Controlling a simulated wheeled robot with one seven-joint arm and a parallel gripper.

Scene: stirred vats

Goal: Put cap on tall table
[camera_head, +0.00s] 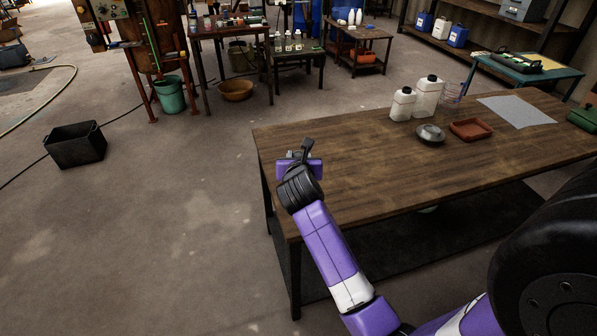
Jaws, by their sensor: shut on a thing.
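My gripper (302,153) is over the left end of the large wooden table (345,143), seen from behind. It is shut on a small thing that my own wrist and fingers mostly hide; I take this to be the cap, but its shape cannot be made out. A tall dark table (238,29) with bottles and small items on its top stands at the back, beyond the gripper and to the left. A lower table (312,55) with several small bottles stands just right of it.
Two white jugs (402,104), a round metal piece (430,134) and a reddish tray (471,129) stand on the wooden table's right half. A black bin (75,145), a green bucket (170,95) and a brown bowl (237,90) are on the floor. The left floor is mostly clear.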

